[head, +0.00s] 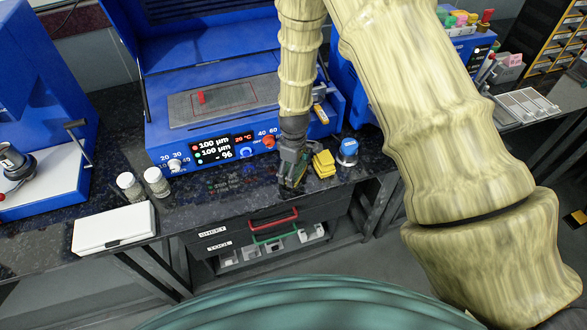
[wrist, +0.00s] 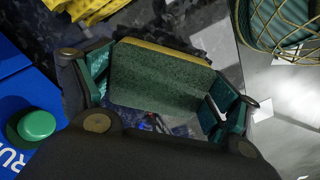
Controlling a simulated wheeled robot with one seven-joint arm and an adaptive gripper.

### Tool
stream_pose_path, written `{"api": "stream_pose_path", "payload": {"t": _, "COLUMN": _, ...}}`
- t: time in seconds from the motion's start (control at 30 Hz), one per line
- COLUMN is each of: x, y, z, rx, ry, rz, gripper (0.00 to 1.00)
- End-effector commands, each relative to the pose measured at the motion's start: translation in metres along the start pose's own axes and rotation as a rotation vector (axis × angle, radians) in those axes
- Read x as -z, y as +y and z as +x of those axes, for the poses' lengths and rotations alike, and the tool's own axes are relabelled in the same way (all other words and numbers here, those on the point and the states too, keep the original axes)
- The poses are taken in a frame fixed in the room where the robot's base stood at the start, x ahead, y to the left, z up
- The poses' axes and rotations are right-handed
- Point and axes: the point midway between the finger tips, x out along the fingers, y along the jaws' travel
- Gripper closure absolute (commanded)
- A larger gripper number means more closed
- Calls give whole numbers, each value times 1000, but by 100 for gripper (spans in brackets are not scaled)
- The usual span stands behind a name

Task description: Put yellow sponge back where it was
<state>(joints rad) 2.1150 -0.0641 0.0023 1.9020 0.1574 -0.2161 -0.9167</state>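The yellow sponge (wrist: 160,75) has a dark green scouring face and a yellow edge. In the wrist view it sits between the two fingers of my gripper (wrist: 163,98), which appear to touch it on both sides. In the head view my gripper (head: 290,182) points down over the front part of the dark speckled worktop (head: 215,200), above the drawers. The sponge is small and dark there, mostly hidden by the fingers. I cannot tell whether it touches the worktop.
A folded yellow cloth (head: 323,163) lies just right of my gripper, beside a blue-and-white round container (head: 347,151). A blue machine with a display (head: 217,148) stands behind. Two jars (head: 157,181) and a white case (head: 114,228) are at left. A wire basket (wrist: 285,25) shows in the wrist view.

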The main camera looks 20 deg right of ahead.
Motion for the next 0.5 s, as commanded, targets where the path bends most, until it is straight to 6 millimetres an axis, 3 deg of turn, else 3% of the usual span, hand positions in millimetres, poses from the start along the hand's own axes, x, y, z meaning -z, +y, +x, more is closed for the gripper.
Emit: {"api": "stream_pose_path", "payload": {"t": 0.5, "x": 0, "y": 0, "z": -5, "rx": 0, "ry": 0, "rz": 0, "gripper": 0}}
